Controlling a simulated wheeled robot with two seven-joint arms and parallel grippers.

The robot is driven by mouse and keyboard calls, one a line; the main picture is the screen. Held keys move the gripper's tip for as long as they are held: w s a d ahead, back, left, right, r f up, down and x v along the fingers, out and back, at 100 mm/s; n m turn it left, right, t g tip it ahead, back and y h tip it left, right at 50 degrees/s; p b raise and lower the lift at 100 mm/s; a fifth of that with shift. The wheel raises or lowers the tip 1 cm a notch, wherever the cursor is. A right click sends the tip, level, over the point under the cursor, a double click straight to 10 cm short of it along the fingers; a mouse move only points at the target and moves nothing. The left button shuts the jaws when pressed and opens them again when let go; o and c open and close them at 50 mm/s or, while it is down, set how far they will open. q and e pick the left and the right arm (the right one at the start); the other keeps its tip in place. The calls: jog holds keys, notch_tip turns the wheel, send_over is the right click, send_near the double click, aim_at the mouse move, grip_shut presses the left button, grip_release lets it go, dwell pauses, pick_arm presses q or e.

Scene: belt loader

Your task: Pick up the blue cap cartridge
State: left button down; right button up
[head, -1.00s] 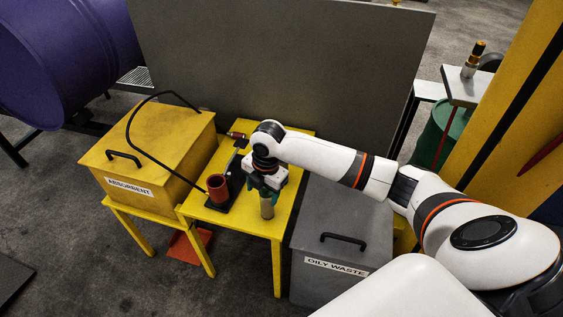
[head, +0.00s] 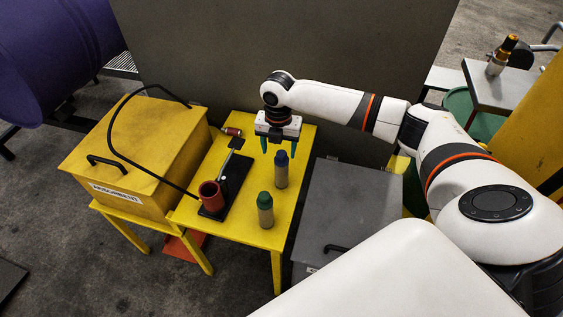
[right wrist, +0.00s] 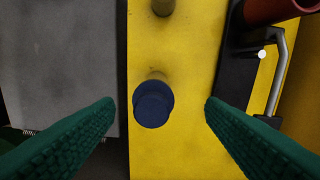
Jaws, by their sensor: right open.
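The blue cap cartridge (head: 281,171) stands upright on the yellow table (head: 239,230), a grey cylinder with a dark blue top. A green cap cartridge (head: 265,212) stands nearer to me. My right gripper (head: 279,150) is open and empty, just behind and above the blue cap in the head view. In the right wrist view the blue cap (right wrist: 152,104) lies between the two green fingers in the picture, below them and untouched. Part of another cylinder (right wrist: 163,6) is cut off at the top edge there. My left gripper is not in view.
A black device with a red cup (head: 210,194) and a lever stands left of the cartridges. A yellow absorbent box (head: 140,145) with a black hose is farther left. A grey bin (head: 345,205) adjoins the table's right side. A grey panel (head: 300,50) stands behind.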

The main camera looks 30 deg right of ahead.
aim_at(282, 153)
jog(key=f, duration=0.4)
jog(key=shift+s+d+f, duration=0.15)
jog(key=shift+d+f, duration=0.1)
jog(key=shift+d, duration=0.15)
jog(key=shift+f, duration=0.2)
jog(key=shift+c, duration=0.5)
jog(key=c, duration=0.3)
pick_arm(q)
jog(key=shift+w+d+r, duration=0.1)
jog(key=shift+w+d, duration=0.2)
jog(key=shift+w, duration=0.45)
pick_arm(e)
grip_shut()
